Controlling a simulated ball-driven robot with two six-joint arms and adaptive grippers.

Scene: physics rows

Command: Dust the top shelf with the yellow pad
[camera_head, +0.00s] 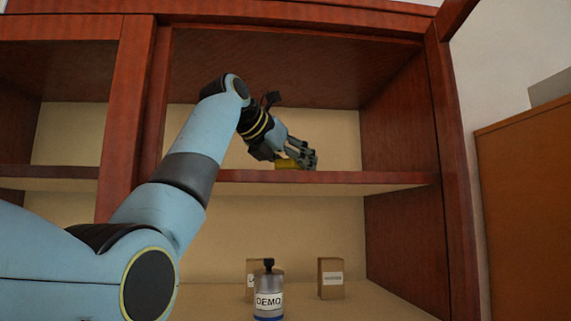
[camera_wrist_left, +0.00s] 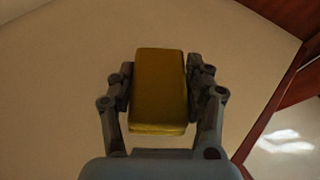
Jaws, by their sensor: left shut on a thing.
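The yellow pad (camera_wrist_left: 159,92) is a small block held between the two fingers of my left gripper (camera_wrist_left: 160,98) in the left wrist view. In the head view the left gripper (camera_head: 302,156) is inside the upper opening of the wooden cabinet, just over the shelf board (camera_head: 330,178). A part of the yellow pad (camera_head: 287,163) shows under the fingers, at or very near the shelf surface. I cannot tell whether it touches the board. My right gripper is not in view.
Below the shelf stand a grey bottle labelled DEMO (camera_head: 268,298), a brown box (camera_head: 331,278) and another box (camera_head: 251,268) partly behind the bottle. The cabinet's right side wall (camera_head: 400,120) bounds the opening. The shelf right of the gripper looks clear.

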